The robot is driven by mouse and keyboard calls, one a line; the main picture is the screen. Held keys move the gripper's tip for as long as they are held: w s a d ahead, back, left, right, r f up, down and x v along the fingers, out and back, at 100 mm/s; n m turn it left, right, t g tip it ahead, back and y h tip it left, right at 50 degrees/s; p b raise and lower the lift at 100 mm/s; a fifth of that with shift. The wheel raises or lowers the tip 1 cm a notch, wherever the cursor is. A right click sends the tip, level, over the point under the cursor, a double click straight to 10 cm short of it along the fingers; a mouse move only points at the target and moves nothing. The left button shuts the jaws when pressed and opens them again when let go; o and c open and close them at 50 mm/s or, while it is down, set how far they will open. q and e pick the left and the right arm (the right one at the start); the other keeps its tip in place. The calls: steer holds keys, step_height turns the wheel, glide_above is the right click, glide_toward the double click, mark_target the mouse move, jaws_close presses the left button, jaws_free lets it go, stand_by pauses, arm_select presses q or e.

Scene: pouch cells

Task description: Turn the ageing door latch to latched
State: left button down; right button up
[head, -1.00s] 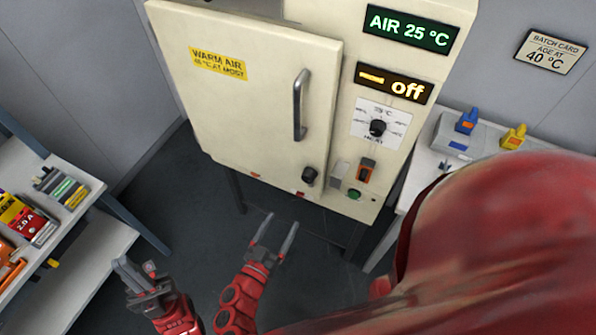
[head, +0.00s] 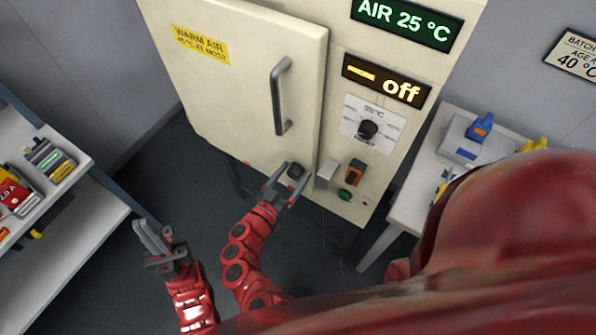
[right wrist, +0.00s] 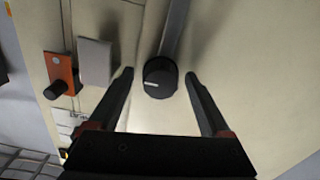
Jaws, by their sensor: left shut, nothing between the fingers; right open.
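The ageing door latch is a dark round knob (head: 296,172) low at the right edge of the closed cream door (head: 235,85). In the right wrist view the knob (right wrist: 159,77) shows a white mark pointing left, towards a grey plate (right wrist: 95,62). My right gripper (head: 291,169) is open in front of the latch. In its wrist view the two fingertips (right wrist: 159,74) stand on either side of the knob, with gaps visible; contact is not seen. My left gripper (head: 150,229) is shut and empty, lower left, away from the cabinet.
A vertical door handle (head: 279,97) is above the latch. Right of the door are an orange switch (head: 356,171), a green button (head: 345,194), a dial (head: 368,129) and a display reading "off" (head: 388,81). A shelf (head: 85,225) stands left, a side table (head: 408,205) right.

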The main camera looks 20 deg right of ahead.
jaws_close()
stand_by(0.4)
